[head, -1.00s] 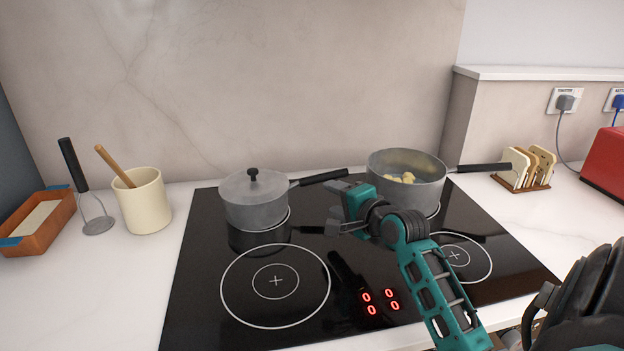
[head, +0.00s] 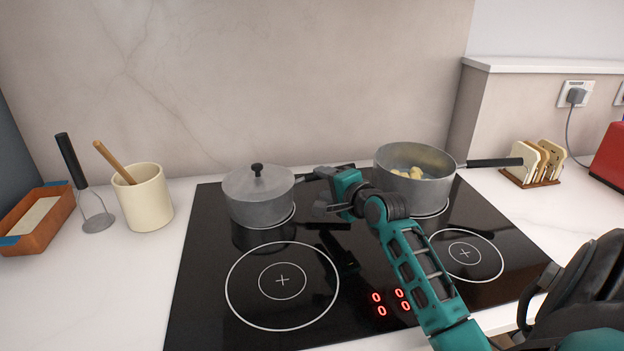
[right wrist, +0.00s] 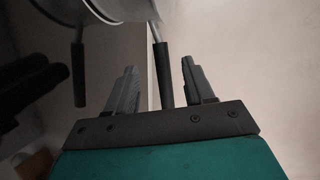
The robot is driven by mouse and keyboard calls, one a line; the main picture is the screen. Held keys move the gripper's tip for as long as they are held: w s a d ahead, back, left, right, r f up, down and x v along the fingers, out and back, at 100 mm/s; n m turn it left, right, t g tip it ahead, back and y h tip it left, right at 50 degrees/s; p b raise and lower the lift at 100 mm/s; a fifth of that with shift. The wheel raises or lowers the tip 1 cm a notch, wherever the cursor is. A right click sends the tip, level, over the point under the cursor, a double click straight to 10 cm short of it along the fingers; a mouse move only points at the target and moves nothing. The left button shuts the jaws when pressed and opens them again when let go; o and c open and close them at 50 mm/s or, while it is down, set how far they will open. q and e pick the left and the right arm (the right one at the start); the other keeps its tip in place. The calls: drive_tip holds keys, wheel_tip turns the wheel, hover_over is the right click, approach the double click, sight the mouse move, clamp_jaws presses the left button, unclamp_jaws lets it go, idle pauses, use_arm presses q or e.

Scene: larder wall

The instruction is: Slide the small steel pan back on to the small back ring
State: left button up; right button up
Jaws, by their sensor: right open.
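A lidded grey steel pan (head: 260,196) stands at the back left of the black hob, its black handle (head: 308,177) pointing right. A white ring arc (head: 290,216) shows at its front right edge; the rest of that ring is hidden. An open grey pan (head: 412,184) holding pale yellow pieces stands at the back right. My right gripper (head: 322,190) is at the lidded pan's handle. In the right wrist view, the handle (right wrist: 164,78) lies between the two open fingers, with a gap on each side. My left gripper is not in view.
Two front rings (head: 282,281) (head: 464,255) are empty. Red digits glow at the hob's front (head: 381,311). A cream utensil pot (head: 145,198), a masher (head: 88,192) and a brown tray (head: 40,218) stand left. A toast rack (head: 532,164) stands right, near the open pan's handle.

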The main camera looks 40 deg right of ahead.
sight(313, 179)
drive_tip(key=b+x, duration=0.1)
drive_tip(key=x, duration=0.8)
drive_tip(key=shift+s, duration=0.1)
clamp_jaws()
idle(1.2)
drive_tip(key=shift+o, duration=0.4)
unclamp_jaws()
